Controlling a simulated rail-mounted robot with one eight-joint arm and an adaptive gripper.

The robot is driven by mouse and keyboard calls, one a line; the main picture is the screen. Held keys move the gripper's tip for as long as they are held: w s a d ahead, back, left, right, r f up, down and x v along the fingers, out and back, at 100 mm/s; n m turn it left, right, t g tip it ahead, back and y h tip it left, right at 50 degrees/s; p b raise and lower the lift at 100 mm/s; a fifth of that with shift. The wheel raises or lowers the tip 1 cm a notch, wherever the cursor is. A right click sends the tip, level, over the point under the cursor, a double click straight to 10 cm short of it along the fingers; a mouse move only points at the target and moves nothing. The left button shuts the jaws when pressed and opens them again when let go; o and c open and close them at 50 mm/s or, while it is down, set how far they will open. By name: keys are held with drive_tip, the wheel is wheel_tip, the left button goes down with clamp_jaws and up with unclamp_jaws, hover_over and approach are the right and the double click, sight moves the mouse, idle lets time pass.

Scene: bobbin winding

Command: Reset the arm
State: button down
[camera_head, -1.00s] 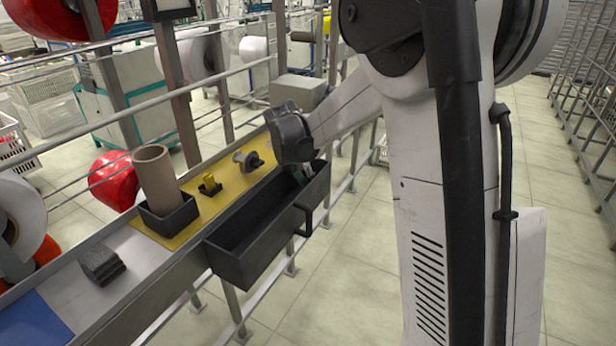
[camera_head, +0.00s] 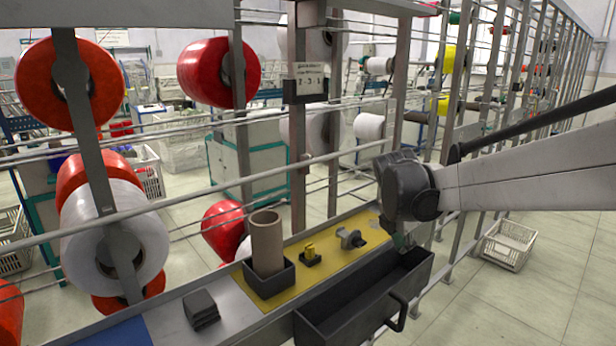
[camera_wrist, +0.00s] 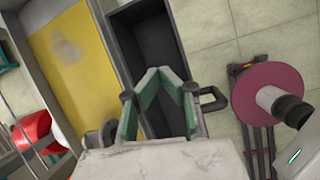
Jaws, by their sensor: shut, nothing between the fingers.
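My arm comes in from the right in the head view, with the wrist above the far end of a black open bin (camera_head: 345,313). My gripper (camera_head: 402,241) points down there, partly hidden by the wrist. In the wrist view my gripper (camera_wrist: 160,75) shows green-sided fingers converging to touching tips, shut and empty. They appear over the empty bin (camera_wrist: 128,22), whose handle sticks out to the right. How high the tips are above the bin floor I cannot tell.
Thread racks stand behind. A white crate (camera_head: 508,245) is on the floor.

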drive_tip(key=s+a+m+t+y, duration=0.1)
drive_tip(key=s+a+m+t, duration=0.1)
drive_tip(key=s+m, duration=0.9)
drive_tip(key=s+a+r+m+t+y, duration=0.1)
drive_tip(key=s+a+m, duration=0.3)
drive_tip(key=s+m, duration=0.8)
drive_tip(key=s+t+y, duration=0.1)
drive_tip(key=s, duration=0.4)
